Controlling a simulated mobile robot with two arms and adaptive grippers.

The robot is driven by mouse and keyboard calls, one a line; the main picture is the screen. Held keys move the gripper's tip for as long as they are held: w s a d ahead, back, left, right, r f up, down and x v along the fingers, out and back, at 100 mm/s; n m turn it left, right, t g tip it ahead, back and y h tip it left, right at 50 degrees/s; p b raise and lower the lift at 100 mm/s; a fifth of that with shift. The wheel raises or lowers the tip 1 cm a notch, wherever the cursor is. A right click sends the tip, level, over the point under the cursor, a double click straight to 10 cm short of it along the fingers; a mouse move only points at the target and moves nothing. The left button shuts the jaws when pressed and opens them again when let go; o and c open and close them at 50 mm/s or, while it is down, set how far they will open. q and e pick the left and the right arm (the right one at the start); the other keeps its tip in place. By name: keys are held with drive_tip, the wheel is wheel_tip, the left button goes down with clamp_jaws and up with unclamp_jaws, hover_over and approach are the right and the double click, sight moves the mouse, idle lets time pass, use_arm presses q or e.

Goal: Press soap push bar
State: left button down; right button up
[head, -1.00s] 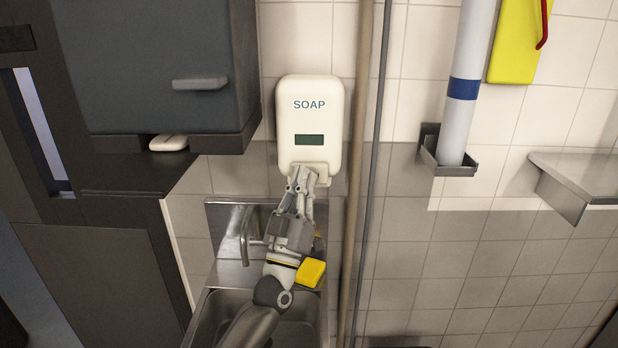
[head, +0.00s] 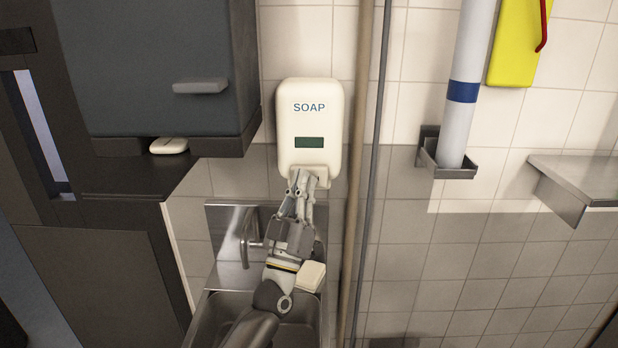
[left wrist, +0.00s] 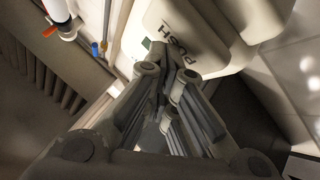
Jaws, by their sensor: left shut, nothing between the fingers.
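The white soap dispenser (head: 309,125) hangs on the tiled wall, with a dark green window under the word SOAP. Its push bar (head: 323,178) is at the bottom, partly hidden behind my left gripper (head: 302,178). In the left wrist view the bar (left wrist: 200,52), marked PUSH, is right ahead of the fingertips of my left gripper (left wrist: 167,55). That gripper is shut and empty, with its tips at the bar's front. I cannot tell whether they touch it or whether the bar is pushed in. My right gripper is in neither view.
A steel sink (head: 210,315) with a tap (head: 246,240) lies below the dispenser. A dark cabinet (head: 160,70) is close on the left. A brown pole (head: 356,200) and a grey pipe (head: 377,150) stand close on the right. A steel shelf (head: 580,175) is farther right.

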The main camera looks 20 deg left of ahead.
use_arm(q)
drive_tip(key=shift+s+d+f, duration=0.1)
drive_tip(key=shift+s+d, duration=0.1)
drive_tip(key=shift+s, duration=0.55)
drive_tip(key=shift+p, duration=0.3)
drive_tip(key=s+p, duration=0.1)
drive_tip(key=s, duration=0.1)
drive_tip(key=s+d+p, duration=0.1)
drive_tip(key=s, duration=0.2)
drive_tip(key=shift+d, duration=0.2)
